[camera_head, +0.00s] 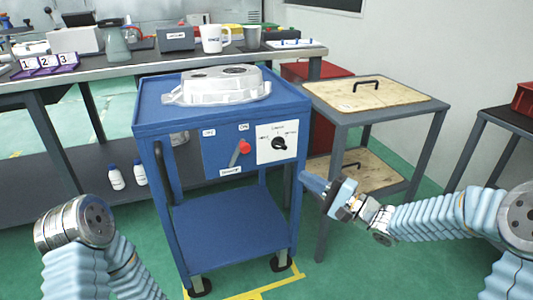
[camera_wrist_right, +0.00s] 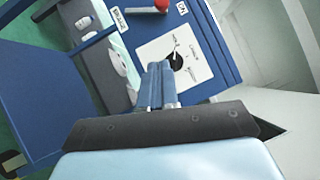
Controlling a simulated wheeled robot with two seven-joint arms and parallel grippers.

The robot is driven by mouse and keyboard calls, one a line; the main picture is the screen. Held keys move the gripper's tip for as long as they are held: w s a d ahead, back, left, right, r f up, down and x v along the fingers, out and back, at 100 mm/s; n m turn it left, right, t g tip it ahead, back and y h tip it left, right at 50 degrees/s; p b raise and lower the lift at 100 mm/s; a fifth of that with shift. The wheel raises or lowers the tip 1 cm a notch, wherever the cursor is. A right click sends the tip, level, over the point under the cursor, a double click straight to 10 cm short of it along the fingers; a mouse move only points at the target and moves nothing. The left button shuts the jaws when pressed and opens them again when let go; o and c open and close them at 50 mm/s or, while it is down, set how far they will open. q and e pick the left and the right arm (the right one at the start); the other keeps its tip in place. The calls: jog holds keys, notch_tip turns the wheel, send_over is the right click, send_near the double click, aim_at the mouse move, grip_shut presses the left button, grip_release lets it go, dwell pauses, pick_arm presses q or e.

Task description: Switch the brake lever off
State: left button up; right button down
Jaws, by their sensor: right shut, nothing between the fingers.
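The brake lever (camera_head: 240,152) is on the front panel of a blue cart. It has a red knob and a grey arm, and leans up and to the right, toward the small right-hand label (camera_head: 243,127). My left gripper is out of view; only my left arm shows.
A black dial (camera_head: 279,143) on a white plate sits right of the lever. A silver casting (camera_head: 218,86) rests on the blue cart (camera_head: 150,117). A grey table with a wooden lid (camera_head: 345,101) stands close on the right. Floor before the cart is clear.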

jog(key=shift+s+r+g+y, duration=0.15)
jog(key=shift+r+g+y, duration=0.15)
jog(key=shift+r, duration=0.3)
send_near(238, 156)
notch_tip(238, 156, up, 3)
jog(key=w+d, duration=0.2)
jog(key=d, duration=0.1)
jog(key=shift+a+r, duration=0.2)
jog(key=shift+a, duration=0.55)
jog(key=shift+a+r, duration=0.25)
jog(key=shift+a, duration=0.45)
jog(key=shift+a+r, duration=0.2)
jog(key=shift+a, duration=0.55)
